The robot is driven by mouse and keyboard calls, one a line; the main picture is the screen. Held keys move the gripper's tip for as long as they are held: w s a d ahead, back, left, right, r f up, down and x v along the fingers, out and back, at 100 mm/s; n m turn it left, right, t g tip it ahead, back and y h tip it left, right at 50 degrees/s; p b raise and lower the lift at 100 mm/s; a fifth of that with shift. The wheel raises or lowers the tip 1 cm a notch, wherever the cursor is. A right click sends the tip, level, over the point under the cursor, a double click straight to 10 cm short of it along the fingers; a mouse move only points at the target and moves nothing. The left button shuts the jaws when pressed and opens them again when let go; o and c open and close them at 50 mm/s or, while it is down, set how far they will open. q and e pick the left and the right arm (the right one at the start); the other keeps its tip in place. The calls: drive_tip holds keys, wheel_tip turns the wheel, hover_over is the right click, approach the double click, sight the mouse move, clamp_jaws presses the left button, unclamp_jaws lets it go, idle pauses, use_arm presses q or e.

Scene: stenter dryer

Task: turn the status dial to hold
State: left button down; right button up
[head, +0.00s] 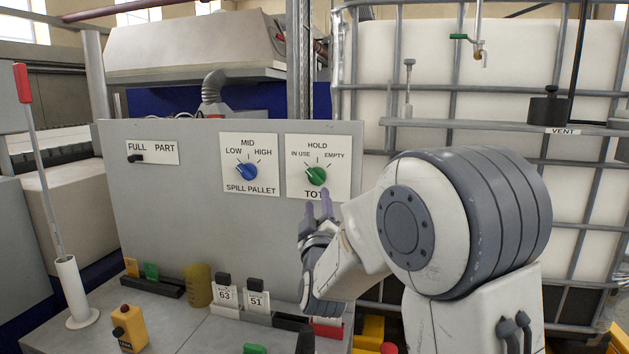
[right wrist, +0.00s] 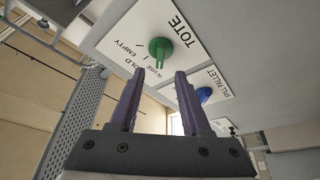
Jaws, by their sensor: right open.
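The status dial is a green knob (head: 317,176) on a white plate marked TOTE, with IN USE at left, HOLD at top and EMPTY at right. Its pointer appears turned to the upper left, toward IN USE. The knob also shows in the right wrist view (right wrist: 160,48), beyond the fingertips. My right gripper (head: 318,203) is just below the knob in the head view. In the right wrist view its two purple fingers (right wrist: 160,75) are apart with nothing between them, and they look clear of the knob. My left gripper is out of view.
A blue SPILL PALLET dial (head: 246,171) sits left of the green one, and a FULL/PART slide switch (head: 137,158) is farther left on the grey panel (head: 190,225). Numbered tags (head: 225,296) and a yellow cup (head: 198,285) stand on the ledge below. A caged white tank (head: 425,65) stands behind.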

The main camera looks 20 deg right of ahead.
sight(315, 180)
drive_tip(key=p+x, duration=0.3)
drive_tip(key=x, duration=0.4)
drive_tip(key=shift+w+r, duration=0.1)
drive_tip(key=shift+w, duration=0.05)
drive_tip(key=shift+w+d, duration=0.1)
drive_tip(key=shift+w, duration=0.35)
clamp_jaws()
